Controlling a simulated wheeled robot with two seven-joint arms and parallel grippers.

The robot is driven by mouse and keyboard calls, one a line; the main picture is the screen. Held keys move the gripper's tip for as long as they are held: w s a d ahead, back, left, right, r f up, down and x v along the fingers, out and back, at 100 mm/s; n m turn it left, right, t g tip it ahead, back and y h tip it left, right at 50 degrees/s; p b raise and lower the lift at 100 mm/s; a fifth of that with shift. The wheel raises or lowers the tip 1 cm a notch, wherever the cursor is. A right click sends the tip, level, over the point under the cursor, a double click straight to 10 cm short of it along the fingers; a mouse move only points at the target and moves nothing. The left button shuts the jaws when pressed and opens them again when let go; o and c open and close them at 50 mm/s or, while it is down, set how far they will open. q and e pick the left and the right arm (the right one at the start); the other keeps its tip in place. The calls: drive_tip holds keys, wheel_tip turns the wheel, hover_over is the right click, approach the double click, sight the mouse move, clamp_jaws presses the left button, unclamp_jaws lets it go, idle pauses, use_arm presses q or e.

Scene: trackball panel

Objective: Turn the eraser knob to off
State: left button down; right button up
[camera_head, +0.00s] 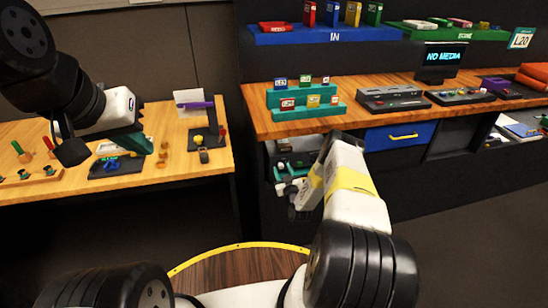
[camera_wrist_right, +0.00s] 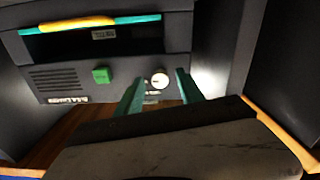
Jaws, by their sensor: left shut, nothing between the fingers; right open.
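In the right wrist view a dark grey device stands with its front panel (camera_wrist_right: 70,80) facing me. The panel carries a small white round knob (camera_wrist_right: 159,78) and, left of it, a green square button (camera_wrist_right: 101,75). The teal fingers of my right gripper (camera_wrist_right: 160,89) are open, one on each side of the knob in the picture. I cannot tell whether they touch it. The knob's setting is too small to read. In the head view my right arm reaches down to the lower shelf under the counter. My left gripper (camera_head: 142,143) is shut and empty above the left table.
The device has a dark slot under a teal and yellow bar (camera_wrist_right: 90,24). Dark walls stand close at both sides. In the head view, a blue drawer (camera_head: 398,136) is right of my right arm. The wooden counter (camera_head: 370,105) above it holds several devices.

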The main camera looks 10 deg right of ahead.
clamp_jaws()
drive_tip(key=n, duration=0.4)
drive_tip(key=shift+n, duration=0.4)
drive_tip(key=n, duration=0.4)
drive_tip(key=shift+n, duration=0.3)
drive_tip(key=n, duration=0.4)
drive_tip(key=shift+n, duration=0.3)
drive_tip(key=n, duration=0.4)
drive_tip(key=shift+n, duration=0.4)
